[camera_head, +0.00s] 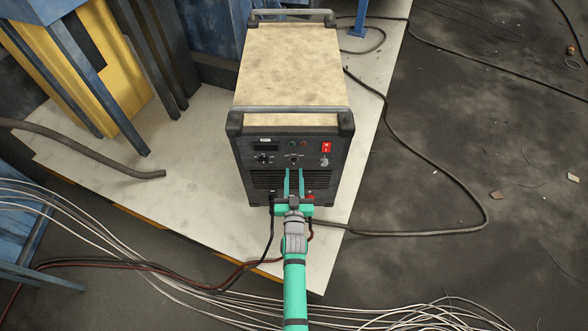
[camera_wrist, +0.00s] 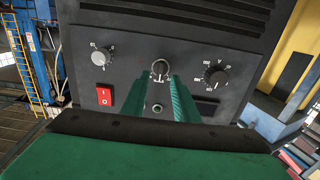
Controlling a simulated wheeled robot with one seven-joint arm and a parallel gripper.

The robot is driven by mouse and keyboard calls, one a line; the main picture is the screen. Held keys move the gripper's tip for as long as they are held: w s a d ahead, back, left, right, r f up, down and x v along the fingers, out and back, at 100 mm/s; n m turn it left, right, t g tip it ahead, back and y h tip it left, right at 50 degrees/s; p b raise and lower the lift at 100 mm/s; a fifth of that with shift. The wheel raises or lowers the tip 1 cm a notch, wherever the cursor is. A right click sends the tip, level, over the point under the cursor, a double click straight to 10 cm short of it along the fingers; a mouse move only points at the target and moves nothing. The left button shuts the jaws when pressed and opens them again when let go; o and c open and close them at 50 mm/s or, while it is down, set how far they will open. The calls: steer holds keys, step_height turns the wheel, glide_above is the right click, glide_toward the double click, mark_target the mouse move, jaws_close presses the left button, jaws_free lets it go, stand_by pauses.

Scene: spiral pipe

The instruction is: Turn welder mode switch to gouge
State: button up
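The welder (camera_head: 290,65) is a dark box with a worn beige top, standing upright with its control panel facing me. The mode switch, taken to be the small middle knob (camera_head: 293,158), sits at the panel's centre. In the wrist view the knob (camera_wrist: 160,68) shows just beyond my fingertips, with a pale arc mark around it. My gripper (camera_head: 294,170) points at the panel, its green fingers apart. In the wrist view my gripper (camera_wrist: 160,84) has a clear gap between the fingers, lined up with the knob. Contact cannot be told, and the mode labels are too small to read.
In the wrist view, a red rocker switch (camera_wrist: 104,95), a grey knob (camera_wrist: 100,57) and a larger black knob (camera_wrist: 216,76) flank the middle knob. Black cables (camera_head: 268,235) run from the welder's lower front. Many pale wires (camera_head: 120,250) cross the floor.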

mark_target(294, 164)
steer(key=shift+w, duration=1.55)
jaws_close()
steer(key=m, duration=0.4)
steer(key=shift+m, duration=0.4)
steer(key=m, duration=0.5)
steer(key=shift+d, duration=0.2)
